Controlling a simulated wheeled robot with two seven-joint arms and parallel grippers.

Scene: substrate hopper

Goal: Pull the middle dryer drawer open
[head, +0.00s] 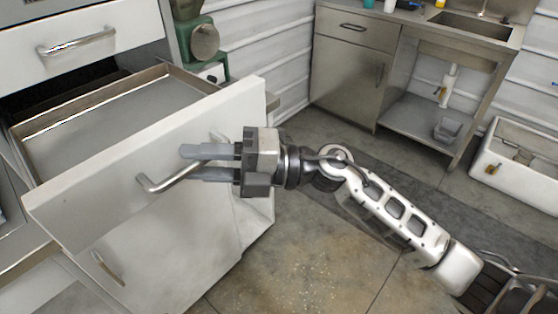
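The drawer (135,165) with a white front is pulled well out of the white cabinet at the left, and its shallow metal tray (110,125) shows. Its bar handle (156,186) is on the front face. My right gripper (187,162) reaches in from the right, with its two grey fingers nearly parallel around the handle bar and a narrow gap between them. It looks shut on the handle, though the fingers hide part of the bar. My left gripper is not in view.
A closed drawer with a handle (77,42) is above, and a cabinet door with a handle (107,268) is below. A green machine (200,40) stands behind. A metal sink counter (355,65) and a white basin (515,165) are at the right. The floor between is clear.

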